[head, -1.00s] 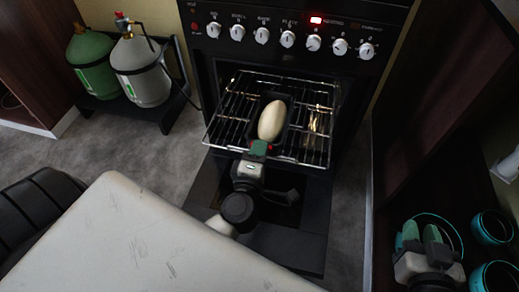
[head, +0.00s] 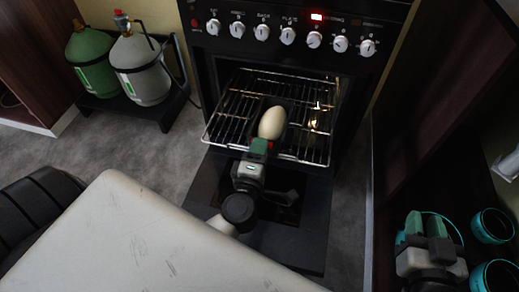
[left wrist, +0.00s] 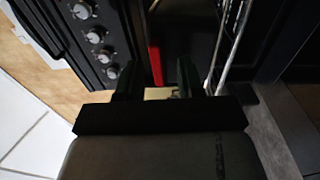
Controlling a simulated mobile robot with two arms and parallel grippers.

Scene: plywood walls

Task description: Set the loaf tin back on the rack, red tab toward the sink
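The dark loaf tin (head: 287,143) is on the pulled-out oven rack (head: 230,120), with a pale oval loaf (head: 272,122) in it. Its red tab (head: 270,146) is at the near end; a red strip (left wrist: 155,66), probably the tab, also shows in the left wrist view. My left gripper (head: 258,148) is at the tin's near end. In the left wrist view its fingers (left wrist: 158,78) stand apart, with the red strip seen between them and no clear grip. My right gripper (head: 425,224) is at the lower right, fingers apparently apart, away from the tin. No sink shows.
The oven door (head: 300,240) hangs open below the rack. Teal mugs (head: 492,226) stand near my right gripper. A pale worn surface (head: 120,240) fills the front left. Gas cylinders (head: 138,68) stand on a black stand at the left.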

